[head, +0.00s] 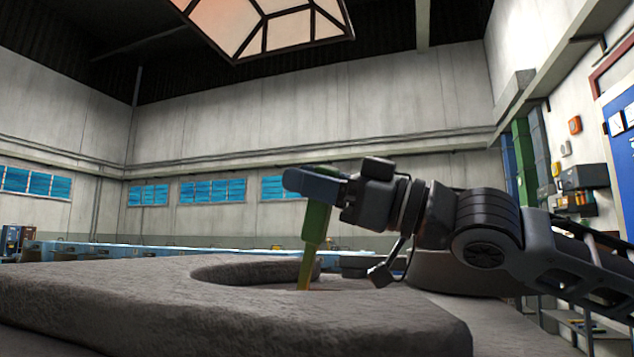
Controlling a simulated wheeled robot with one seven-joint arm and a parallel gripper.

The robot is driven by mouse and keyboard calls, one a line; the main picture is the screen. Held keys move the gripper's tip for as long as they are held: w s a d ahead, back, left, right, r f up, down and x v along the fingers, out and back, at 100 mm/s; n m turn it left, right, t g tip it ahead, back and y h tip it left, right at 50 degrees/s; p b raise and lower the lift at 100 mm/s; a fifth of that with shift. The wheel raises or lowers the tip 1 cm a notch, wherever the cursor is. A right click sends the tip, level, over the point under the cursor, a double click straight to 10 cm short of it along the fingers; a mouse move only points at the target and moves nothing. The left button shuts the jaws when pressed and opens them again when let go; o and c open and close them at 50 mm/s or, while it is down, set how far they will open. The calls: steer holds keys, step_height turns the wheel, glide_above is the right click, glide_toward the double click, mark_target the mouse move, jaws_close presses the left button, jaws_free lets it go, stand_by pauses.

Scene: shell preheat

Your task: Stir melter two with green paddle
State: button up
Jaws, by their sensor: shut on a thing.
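My gripper (318,184) comes in from the right in the head view and is shut on the green paddle (316,222). The paddle hangs down from the jaws, tilted slightly, with its yellowish lower end (306,270) at the round opening in a thick grey rough-surfaced slab (180,305). The opening's far inner wall (225,273) shows, but its bottom is hidden by the near rim. I cannot tell whether the paddle touches anything inside. No label shows whether this opening is melter two.
A dark rounded mass (460,272) stands behind the slab under my arm. A blue long structure (130,252) runs along the far wall. Shelves and boxes (585,180) line the right wall. The air above the slab's left side is clear.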

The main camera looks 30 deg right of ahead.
steer(key=s, duration=0.4)
steer(key=shift+a, duration=0.3)
steer(key=shift+d, duration=0.1)
steer(key=shift+s+d, duration=0.5)
steer(key=shift+d, duration=0.35)
steer(key=shift+s+d, duration=0.45)
steer(key=shift+d, duration=0.4)
steer(key=w+d+p, duration=0.1)
steer(key=w+d, duration=0.2)
